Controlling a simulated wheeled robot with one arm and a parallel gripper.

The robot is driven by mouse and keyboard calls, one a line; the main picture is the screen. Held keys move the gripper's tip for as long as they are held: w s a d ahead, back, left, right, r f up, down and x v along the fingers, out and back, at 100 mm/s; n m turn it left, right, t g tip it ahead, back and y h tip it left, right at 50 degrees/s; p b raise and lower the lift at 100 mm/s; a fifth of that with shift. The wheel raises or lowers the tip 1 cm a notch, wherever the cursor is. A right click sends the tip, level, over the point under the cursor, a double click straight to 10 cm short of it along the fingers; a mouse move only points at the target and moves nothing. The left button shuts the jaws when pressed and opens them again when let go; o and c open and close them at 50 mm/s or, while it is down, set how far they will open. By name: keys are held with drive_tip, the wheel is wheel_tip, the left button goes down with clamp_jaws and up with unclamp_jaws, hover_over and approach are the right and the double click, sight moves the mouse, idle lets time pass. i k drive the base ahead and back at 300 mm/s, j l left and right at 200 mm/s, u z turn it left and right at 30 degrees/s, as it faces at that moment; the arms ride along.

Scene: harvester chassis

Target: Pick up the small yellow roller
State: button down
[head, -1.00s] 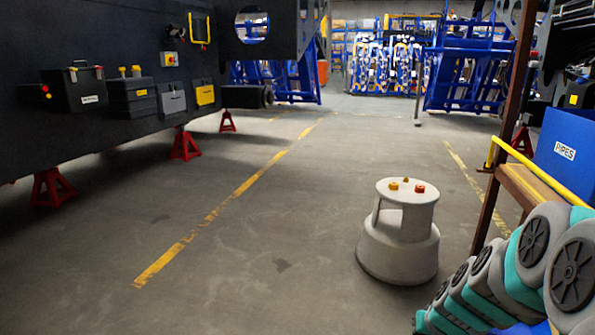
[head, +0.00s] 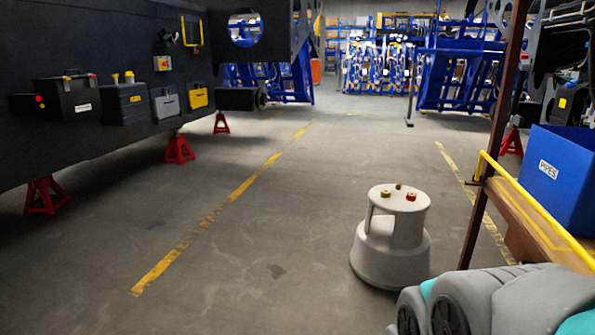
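A grey step stool (head: 392,262) stands on the floor right of centre. On its top are a small yellow-orange piece (head: 385,194), a small red piece (head: 411,196) and a small brownish piece (head: 398,186) behind them. The yellow-orange piece may be the small yellow roller; it is too small to be sure. Two short yellow pieces (head: 122,77) also stand on a black box at the left wall. Grey and teal links of my arm fill the lower right corner. My gripper is not in view, and nothing shows it touching any piece.
A wooden bench with a yellow rail (head: 540,208) and a blue PIPES bin (head: 558,176) stand at the right, beside a brown post (head: 497,130). Red jack stands (head: 44,195) support the dark chassis at left. The floor between is clear.

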sight(386, 193)
drive_tip(key=i+z, duration=0.15)
drive_tip(key=z, duration=0.4)
drive_tip(key=i+j+z, duration=0.6)
drive_tip(key=i+j, duration=0.85)
drive_tip(key=j, duration=0.25)
drive_tip(key=i+j, duration=0.3)
drive_tip(key=j+z, duration=0.05)
drive_tip(key=j, duration=0.05)
